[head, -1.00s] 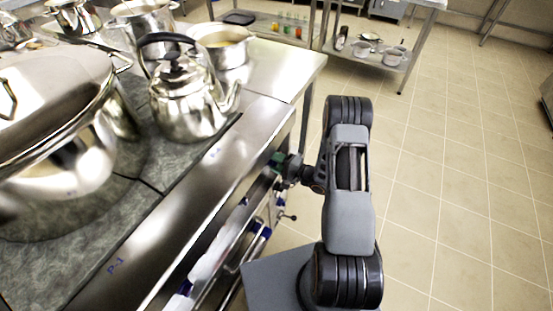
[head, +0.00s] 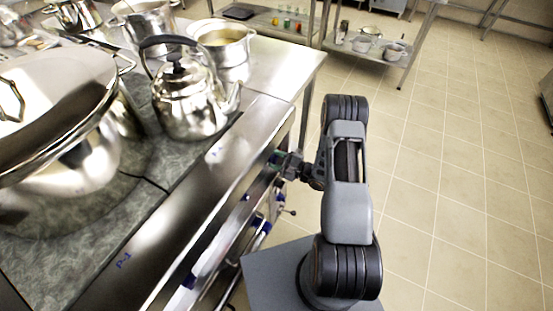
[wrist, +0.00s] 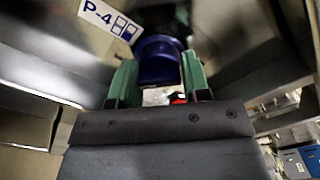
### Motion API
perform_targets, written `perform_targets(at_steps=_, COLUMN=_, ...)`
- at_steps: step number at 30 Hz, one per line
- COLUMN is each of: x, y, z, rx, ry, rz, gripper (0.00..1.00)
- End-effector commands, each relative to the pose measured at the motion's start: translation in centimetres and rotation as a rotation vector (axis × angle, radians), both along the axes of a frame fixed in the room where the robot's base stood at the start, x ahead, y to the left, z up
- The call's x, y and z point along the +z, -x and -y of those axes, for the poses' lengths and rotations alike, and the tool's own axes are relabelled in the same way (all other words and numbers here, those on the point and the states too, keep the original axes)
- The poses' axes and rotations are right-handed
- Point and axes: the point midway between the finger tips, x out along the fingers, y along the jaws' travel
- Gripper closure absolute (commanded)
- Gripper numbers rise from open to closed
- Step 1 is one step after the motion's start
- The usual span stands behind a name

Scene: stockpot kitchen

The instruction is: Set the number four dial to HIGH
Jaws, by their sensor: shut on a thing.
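The number four dial (wrist: 158,62) is a blue knob in the wrist view. It sits beside a white P-4 label (wrist: 108,19) on the metal front panel. My gripper (wrist: 160,82) has its two green fingers on either side of the dial and is shut on it. In the head view my gripper (head: 279,160) is at the stove's front face, near its far end. The dial is hidden there, and its pointer and the HIGH mark cannot be made out in either view.
On the stove top stand a kettle (head: 190,105) and a large lidded pot (head: 60,125). Other blue knobs and handles (head: 258,237) stick out of the front. The tiled floor (head: 450,180) at right is clear.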

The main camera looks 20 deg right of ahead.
Motion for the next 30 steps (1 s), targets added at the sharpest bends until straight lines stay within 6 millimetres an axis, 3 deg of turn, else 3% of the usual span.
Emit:
perform_targets(at_steps=11, x=0.03, y=-0.06, z=0.05, rx=-0.002, ry=-0.003, rz=-0.002, gripper=0.8)
perform_targets(at_steps=12, x=0.03, y=-0.06, z=0.05, rx=-0.002, ry=-0.003, rz=-0.002, gripper=0.54)
perform_targets(at_steps=18, x=0.02, y=-0.04, z=0.02, rx=-0.001, ry=-0.003, rz=-0.002, gripper=0.35)
perform_targets(at_steps=30, x=-0.01, y=0.76, z=0.93, rx=-0.003, ry=-0.002, rz=-0.001, gripper=0.34)
